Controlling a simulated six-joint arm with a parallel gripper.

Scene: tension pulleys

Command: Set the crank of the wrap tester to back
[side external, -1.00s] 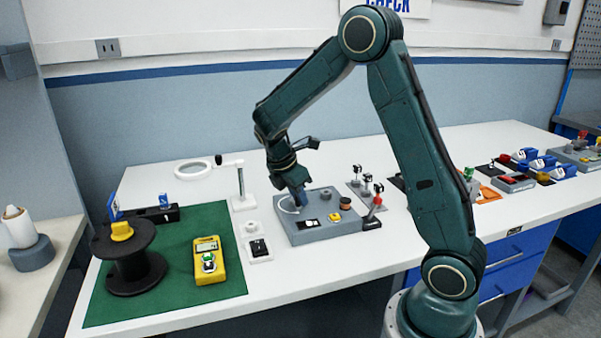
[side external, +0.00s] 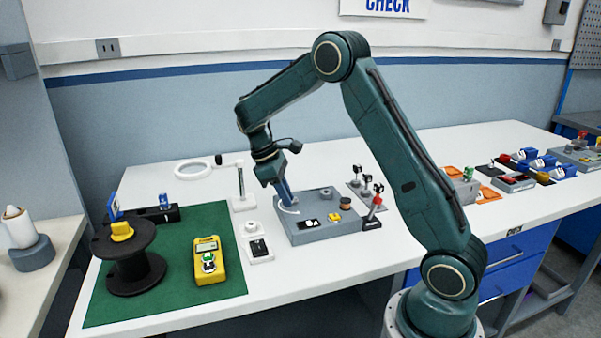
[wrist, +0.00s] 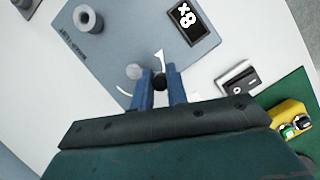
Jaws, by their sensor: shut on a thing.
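The wrap tester is a grey box (side external: 325,228) in the middle of the bench; its top also shows in the wrist view (wrist: 130,35). My gripper (wrist: 160,84) is shut on the crank's dark round knob (wrist: 160,82), over the tester's left end in the side view. The fingers (side external: 285,196) lean there and hide most of the crank.
A red-knobbed lever (side external: 375,205) and several small black-and-white posts (side external: 367,185) stand right of the tester. A magnifier stand (side external: 240,190) is behind left. A yellow meter (side external: 209,262) and black spool (side external: 133,262) sit on the green mat (side external: 180,305).

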